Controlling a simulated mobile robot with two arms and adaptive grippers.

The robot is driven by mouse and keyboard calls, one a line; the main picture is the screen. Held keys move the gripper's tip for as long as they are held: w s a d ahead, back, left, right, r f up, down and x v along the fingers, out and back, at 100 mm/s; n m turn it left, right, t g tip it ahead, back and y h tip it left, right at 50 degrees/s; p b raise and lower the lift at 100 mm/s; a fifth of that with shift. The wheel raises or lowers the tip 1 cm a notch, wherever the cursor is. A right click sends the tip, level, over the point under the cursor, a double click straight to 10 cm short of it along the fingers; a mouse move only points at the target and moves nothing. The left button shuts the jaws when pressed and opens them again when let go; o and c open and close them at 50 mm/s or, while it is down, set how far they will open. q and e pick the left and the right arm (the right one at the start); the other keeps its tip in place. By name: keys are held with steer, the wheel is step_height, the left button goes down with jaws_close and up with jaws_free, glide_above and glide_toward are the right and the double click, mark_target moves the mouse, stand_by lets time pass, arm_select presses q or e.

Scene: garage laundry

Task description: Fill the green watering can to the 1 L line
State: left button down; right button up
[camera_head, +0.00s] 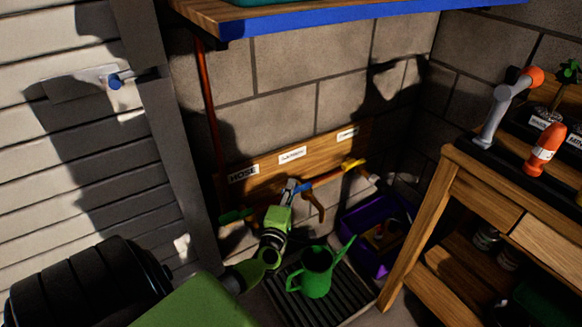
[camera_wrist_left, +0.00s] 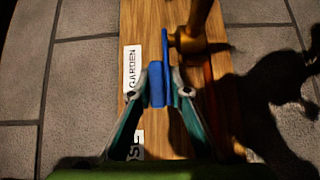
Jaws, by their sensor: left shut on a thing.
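The green watering can (camera_head: 317,272) stands upright on a dark slatted grate (camera_head: 284,302), below the taps, its spout pointing up to the right. My left gripper (camera_head: 291,187) is shut on the blue lever (camera_head: 305,187) of the middle tap. In the left wrist view, the fingers (camera_wrist_left: 162,90) close around the blue lever (camera_wrist_left: 165,48), beside the brass tap body (camera_wrist_left: 190,42) and a "GARDEN" label (camera_wrist_left: 132,72). The brass spout (camera_head: 316,205) hangs above the can. No water stream is discernible. The can's inside and 1 L line cannot be made out. My right gripper is not in view.
The wooden board (camera_head: 270,179) also carries a tap with a yellow handle (camera_head: 352,164) to the right and a green handle (camera_head: 232,215) to the left. A purple crate (camera_head: 362,252) sits right of the can. A wooden workbench (camera_head: 447,190) stands at right.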

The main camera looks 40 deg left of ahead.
arm_select(q)
steer(key=shift+w+r, duration=0.2)
steer(key=shift+r, duration=0.3)
steer(key=c, duration=2)
jaws_free()
steer(key=shift+s+f, duration=0.15)
steer(key=shift+f, duration=0.1)
steer(key=shift+s+d+f, duration=0.1)
steer(key=shift+s+d, duration=0.25)
steer(key=shift+s, duration=0.1)
steer(key=v, duration=1.1)
steer(key=shift+a, duration=0.1)
